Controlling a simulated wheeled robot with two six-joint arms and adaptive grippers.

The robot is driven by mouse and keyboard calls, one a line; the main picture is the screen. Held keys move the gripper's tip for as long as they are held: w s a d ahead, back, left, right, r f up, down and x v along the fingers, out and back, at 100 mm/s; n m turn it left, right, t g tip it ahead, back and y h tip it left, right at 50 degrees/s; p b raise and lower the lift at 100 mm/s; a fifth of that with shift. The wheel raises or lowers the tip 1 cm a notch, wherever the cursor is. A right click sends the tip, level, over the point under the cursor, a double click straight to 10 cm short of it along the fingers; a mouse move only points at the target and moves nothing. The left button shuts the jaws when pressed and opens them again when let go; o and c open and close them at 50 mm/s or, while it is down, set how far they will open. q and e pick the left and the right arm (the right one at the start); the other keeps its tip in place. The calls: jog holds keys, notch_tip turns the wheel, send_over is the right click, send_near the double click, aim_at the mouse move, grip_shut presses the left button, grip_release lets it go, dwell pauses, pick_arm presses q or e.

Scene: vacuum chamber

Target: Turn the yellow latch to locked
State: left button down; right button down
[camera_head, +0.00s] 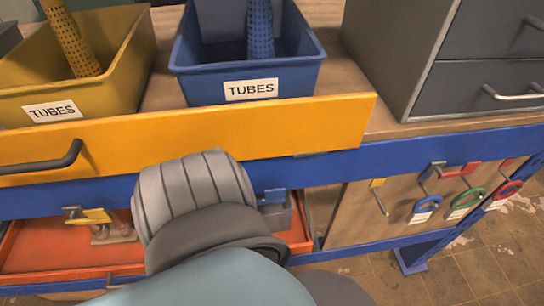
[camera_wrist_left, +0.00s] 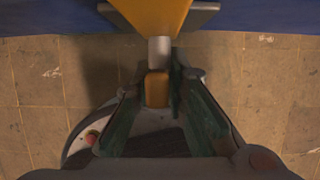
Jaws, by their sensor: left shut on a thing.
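In the left wrist view, the yellow latch (camera_wrist_left: 156,15) stands out from a blue beam, with a short grey shaft and a yellow end piece (camera_wrist_left: 157,90) in line below it. My left gripper (camera_wrist_left: 157,84) is shut on that end piece, one finger on each side. In the head view, a thick grey arm link of mine covers the middle, and the left gripper and its hold are hidden. A small yellow lever (camera_head: 95,215) shows left of my arm, under the blue rail, with no gripper at it. My right gripper is not in view.
A yellow drawer front (camera_head: 230,130) with a dark handle lies above the blue rail (camera_head: 360,165). A yellow bin (camera_head: 120,75) and a blue bin (camera_head: 290,80) stand above. Coloured rings (camera_head: 465,200) hang at right.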

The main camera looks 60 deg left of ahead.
pick_arm(q)
jog(key=shift+a, duration=0.1)
jog(key=c, duration=1.6)
grip_release()
jog(key=shift+r, duration=0.1)
jog(key=shift+r, duration=0.45)
notch_tip(320, 180, up, 9)
jog(key=shift+r, duration=0.1)
jog(key=shift+s, duration=0.1)
